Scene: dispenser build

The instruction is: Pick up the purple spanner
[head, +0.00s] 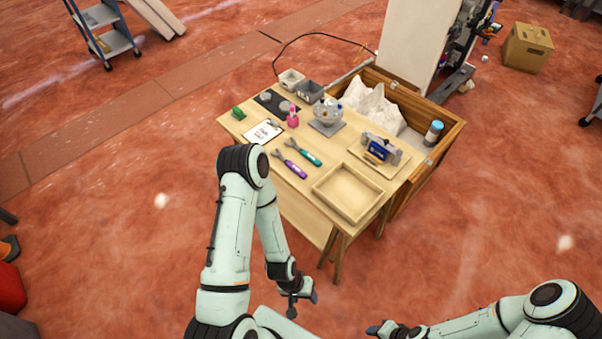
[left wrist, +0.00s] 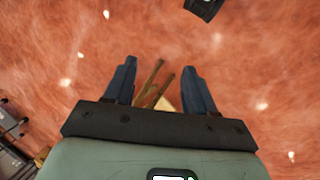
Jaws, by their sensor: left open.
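The purple spanner (head: 290,165) lies on the wooden table (head: 262,168), near its front left edge. A teal spanner (head: 305,153) lies beside it, a little to the right. My left gripper (head: 302,298) is low in front of the table, well apart from the spanner. In the left wrist view its two dark fingers (left wrist: 160,78) stand apart with nothing held; the spanner is not in that view. My right gripper (head: 380,330) is at the bottom edge of the head view, partly cut off, and its jaw state is unclear.
An empty wooden tray (head: 347,193) sits right of the spanners. A wooden crate (head: 447,128) adjoins the table's right side. Table legs stand near my left gripper.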

